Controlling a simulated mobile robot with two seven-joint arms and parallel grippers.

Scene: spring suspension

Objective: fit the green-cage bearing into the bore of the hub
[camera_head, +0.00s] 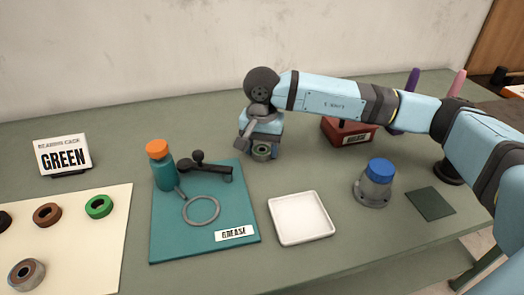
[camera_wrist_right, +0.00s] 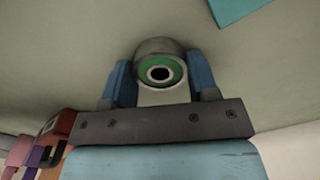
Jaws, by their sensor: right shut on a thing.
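The green-cage bearing (camera_wrist_right: 160,70) is a grey metal ring with a green inner band and a dark centre hole. In the right wrist view it sits between the two blue fingers of my right gripper (camera_wrist_right: 160,85), which is shut on it. In the head view my right gripper (camera_head: 262,140) points down behind the teal mat, with the bearing (camera_head: 262,153) at its fingertips; I cannot tell whether the bearing touches the table. The grey flanged hub (camera_head: 374,191) stands to the right, apart from the gripper, with a blue cap (camera_head: 381,171) covering its top. My left gripper is out of view.
A white tray (camera_head: 300,238) lies at the front centre. The teal mat (camera_head: 165,238) bears an orange-capped bottle (camera_head: 164,173), a black tool and a grey ring. A cream sheet (camera_head: 90,250) holds several rings. A red box (camera_head: 340,134) stands behind my forearm.

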